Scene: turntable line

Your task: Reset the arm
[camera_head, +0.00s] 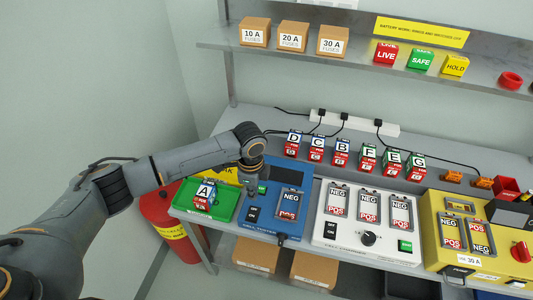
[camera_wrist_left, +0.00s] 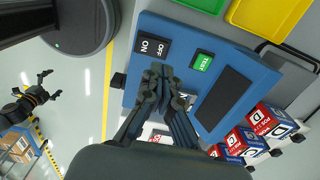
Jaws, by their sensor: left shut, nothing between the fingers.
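My left gripper (camera_head: 252,168) hangs above the back left of the blue tester (camera_head: 270,223), with the arm coming in from the left. In the left wrist view its fingers (camera_wrist_left: 166,88) are shut and empty, over the tester's face near the ON/OFF switch (camera_wrist_left: 153,47) and the green TEST button (camera_wrist_left: 202,60). Some of the tester is hidden behind the fingers. My right gripper (camera_wrist_left: 46,86) is outside the head view. It shows small at the left of the left wrist view, its fingers apart, with nothing visible between them.
Battery A (camera_head: 204,195) stands in the green tray (camera_head: 222,207), left of the tester. Several lettered batteries (camera_head: 340,153) stand behind the testers. A white charger (camera_head: 360,245) and a yellow one (camera_head: 455,215) stand to the right. A shelf (camera_head: 350,58) overhangs the back.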

